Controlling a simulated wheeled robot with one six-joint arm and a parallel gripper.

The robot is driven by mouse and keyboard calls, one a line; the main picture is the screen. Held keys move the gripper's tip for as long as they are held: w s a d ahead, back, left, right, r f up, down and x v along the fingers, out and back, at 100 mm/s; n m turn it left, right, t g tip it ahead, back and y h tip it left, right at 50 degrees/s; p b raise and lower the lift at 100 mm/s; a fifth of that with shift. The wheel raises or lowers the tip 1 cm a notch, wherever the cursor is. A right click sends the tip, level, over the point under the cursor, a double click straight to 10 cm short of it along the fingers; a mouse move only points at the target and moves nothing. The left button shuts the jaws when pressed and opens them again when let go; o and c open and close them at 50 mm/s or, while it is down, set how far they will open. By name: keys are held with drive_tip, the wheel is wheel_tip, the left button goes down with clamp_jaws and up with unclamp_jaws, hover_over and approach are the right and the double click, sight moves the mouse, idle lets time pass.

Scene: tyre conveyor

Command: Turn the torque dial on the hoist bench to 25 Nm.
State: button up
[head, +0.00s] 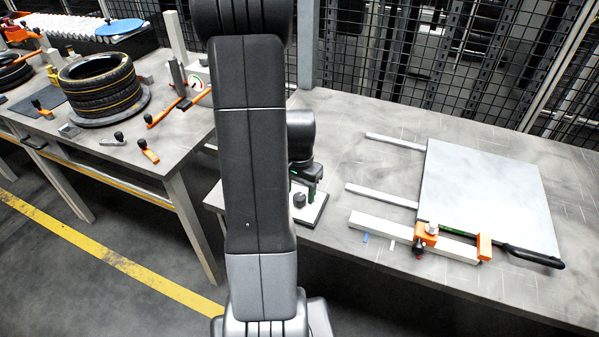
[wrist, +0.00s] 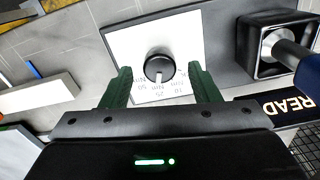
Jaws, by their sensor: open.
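The torque dial (wrist: 160,68) is a black round knob on a white plate (wrist: 123,42), and its white mark points down in the wrist view, roughly toward the small upside-down 25 label. Labels reading about 50 and 10 flank it. My gripper (wrist: 158,72) is open, its green fingers on either side of the dial with gaps; I cannot tell how far above the plate they are. In the head view the dial (head: 299,200) sits on its plate (head: 318,216) at the left end of the hoist bench (head: 345,222), with my gripper (head: 310,187) just behind it, partly hidden by my arm.
A dark square holder (wrist: 285,68) with a blue-handled object stands right of the dial in the wrist view. A pale board with orange clamps (head: 485,195) lies on the bench. A stack of tyres (head: 100,85) stands on the left table. Wire fencing runs behind.

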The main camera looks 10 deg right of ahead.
sight(300, 197)
wheel_tip(300, 197, up, 13)
drive_tip(key=shift+f+p, duration=0.15)
drive_tip(key=shift+p, duration=0.3)
wheel_tip(300, 197, down, 14)
drive_tip(key=shift+r+b, duration=0.1)
drive_tip(key=shift+b, duration=0.45)
idle(0.5)
